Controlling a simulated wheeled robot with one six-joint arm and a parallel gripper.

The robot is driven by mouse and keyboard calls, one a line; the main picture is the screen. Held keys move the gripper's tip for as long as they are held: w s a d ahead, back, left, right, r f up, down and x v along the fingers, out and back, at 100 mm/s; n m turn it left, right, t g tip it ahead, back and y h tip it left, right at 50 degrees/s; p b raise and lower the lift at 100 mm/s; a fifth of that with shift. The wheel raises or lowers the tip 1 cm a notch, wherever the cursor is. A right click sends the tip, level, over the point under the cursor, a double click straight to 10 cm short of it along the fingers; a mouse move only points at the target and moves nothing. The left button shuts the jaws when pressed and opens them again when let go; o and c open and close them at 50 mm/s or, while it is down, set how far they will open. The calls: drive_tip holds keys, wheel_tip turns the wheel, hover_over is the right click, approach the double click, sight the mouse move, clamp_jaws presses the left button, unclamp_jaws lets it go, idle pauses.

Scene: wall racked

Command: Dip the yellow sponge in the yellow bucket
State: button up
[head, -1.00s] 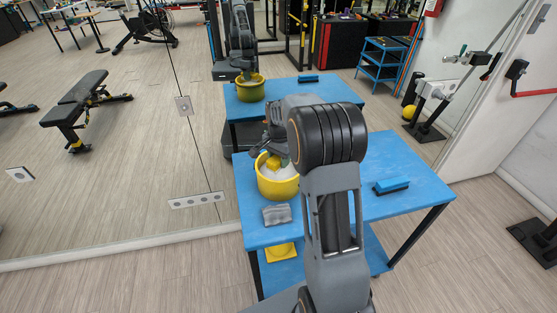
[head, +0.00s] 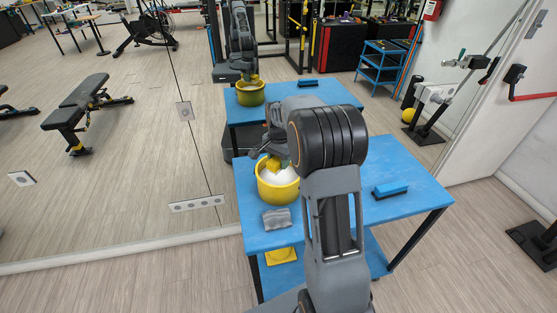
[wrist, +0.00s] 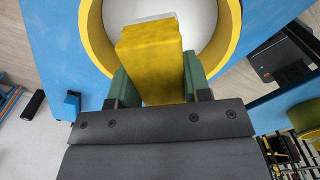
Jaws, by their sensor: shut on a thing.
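The yellow bucket (head: 278,191) stands on the blue table and holds something white inside. It also shows in the wrist view (wrist: 97,38). My gripper (wrist: 159,78) is shut on the yellow sponge (wrist: 152,62), with one green finger on each side. The sponge's far end has a pale grey-white edge. In the head view the sponge (head: 274,166) is over the bucket's back part, partly hidden by my arm. In the mirror the sponge hangs just above the reflected bucket, seemingly clear of the white contents.
A grey block or cloth (head: 277,218) lies in front of the bucket on the blue table (head: 415,190). A blue brush-like block (head: 391,189) lies to the right. A yellow object (head: 281,255) sits on the lower shelf. A mirror wall stands behind the table.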

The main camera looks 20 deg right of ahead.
drive_tip(key=shift+r, duration=0.1)
drive_tip(key=shift+r+p, duration=1.9)
drive_tip(key=shift+r, duration=0.5)
